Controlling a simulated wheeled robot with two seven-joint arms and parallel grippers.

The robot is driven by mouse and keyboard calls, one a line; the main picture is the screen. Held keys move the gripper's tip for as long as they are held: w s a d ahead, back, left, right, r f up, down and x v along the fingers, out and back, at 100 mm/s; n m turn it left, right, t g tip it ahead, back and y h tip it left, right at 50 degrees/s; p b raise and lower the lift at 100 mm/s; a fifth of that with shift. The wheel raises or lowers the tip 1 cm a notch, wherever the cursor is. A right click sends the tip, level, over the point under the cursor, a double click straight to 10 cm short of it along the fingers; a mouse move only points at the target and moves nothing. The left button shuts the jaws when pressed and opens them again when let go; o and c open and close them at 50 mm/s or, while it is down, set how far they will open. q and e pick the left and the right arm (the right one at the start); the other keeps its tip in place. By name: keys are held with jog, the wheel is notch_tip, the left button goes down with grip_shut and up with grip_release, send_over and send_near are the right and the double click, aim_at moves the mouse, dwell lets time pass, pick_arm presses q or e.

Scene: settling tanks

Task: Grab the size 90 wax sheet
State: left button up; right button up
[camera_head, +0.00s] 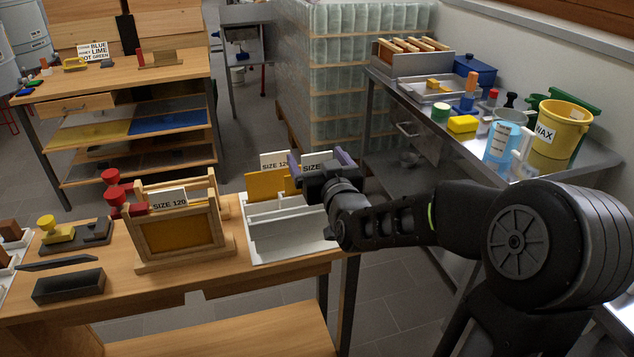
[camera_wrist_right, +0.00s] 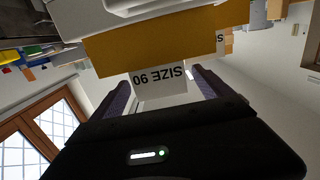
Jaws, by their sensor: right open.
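The size 90 wax sheet (camera_wrist_right: 150,48) is a flat yellow-brown sheet in the right wrist view, with a white "SIZE 90" label (camera_wrist_right: 160,82) upside down there. In the head view a partly covered "SIZE" label (camera_head: 314,160) shows behind my right gripper (camera_head: 320,162); its number is hidden. My right gripper is open, its two purple-grey fingers apart on either side of the label in the wrist view. Whether they touch anything is unclear. A white rack (camera_head: 290,245) stands just below the gripper. My left gripper is out of view.
Another labelled yellow sheet (camera_head: 264,186) stands left of the gripper. A wooden frame holder (camera_head: 185,262) marked "SIZE 120" stands left of the rack on the wooden table (camera_head: 250,285). A metal bench (camera_head: 440,125) with a yellow wax bucket (camera_head: 560,128) is at right.

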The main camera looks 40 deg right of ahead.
jog(key=shift+c, duration=0.2)
jog(key=c, duration=1.9)
jog(key=shift+o, duration=0.2)
notch_tip(320, 180, up, 10)
